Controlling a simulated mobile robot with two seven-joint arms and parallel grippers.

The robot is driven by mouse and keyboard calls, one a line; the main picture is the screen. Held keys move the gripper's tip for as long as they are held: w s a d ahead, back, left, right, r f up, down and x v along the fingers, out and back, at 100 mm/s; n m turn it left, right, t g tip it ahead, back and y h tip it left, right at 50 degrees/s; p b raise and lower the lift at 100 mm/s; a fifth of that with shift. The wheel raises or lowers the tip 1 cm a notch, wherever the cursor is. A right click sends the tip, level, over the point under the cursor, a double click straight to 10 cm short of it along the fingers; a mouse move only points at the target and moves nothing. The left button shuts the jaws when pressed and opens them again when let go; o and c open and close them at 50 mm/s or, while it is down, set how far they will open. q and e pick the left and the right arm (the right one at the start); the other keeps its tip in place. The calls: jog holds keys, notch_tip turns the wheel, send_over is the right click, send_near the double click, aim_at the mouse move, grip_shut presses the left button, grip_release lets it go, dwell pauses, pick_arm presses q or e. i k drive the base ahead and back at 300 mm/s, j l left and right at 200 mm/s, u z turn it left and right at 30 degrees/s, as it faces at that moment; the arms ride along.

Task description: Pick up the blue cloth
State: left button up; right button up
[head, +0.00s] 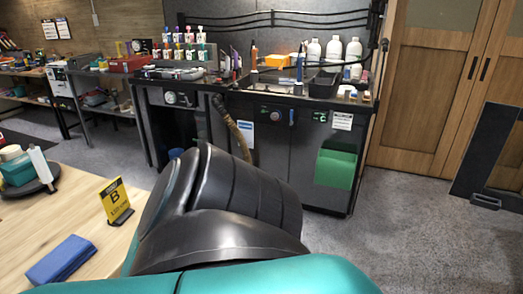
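A blue block-like item, which looks like the folded blue cloth (62,260), lies on the light wooden table (30,225) at the lower left of the head view. Its top and front side show, and nothing is touching it. Neither my left nor my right gripper is in this view, so their positions relative to the cloth do not show.
A yellow and black sign marked B (116,201) stands behind and right of the cloth. A teal jar (16,168) stands on a dark round tray (45,184) further left. Dark cabinets (270,150) and wooden doors (430,90) stand across the grey floor.

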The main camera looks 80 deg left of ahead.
aim_at(60, 263)
jog(key=l+u, duration=0.1)
jog(key=u, duration=0.65)
jog(key=l+u, duration=0.1)
jog(key=u, duration=3.15)
jog(key=j, duration=0.1)
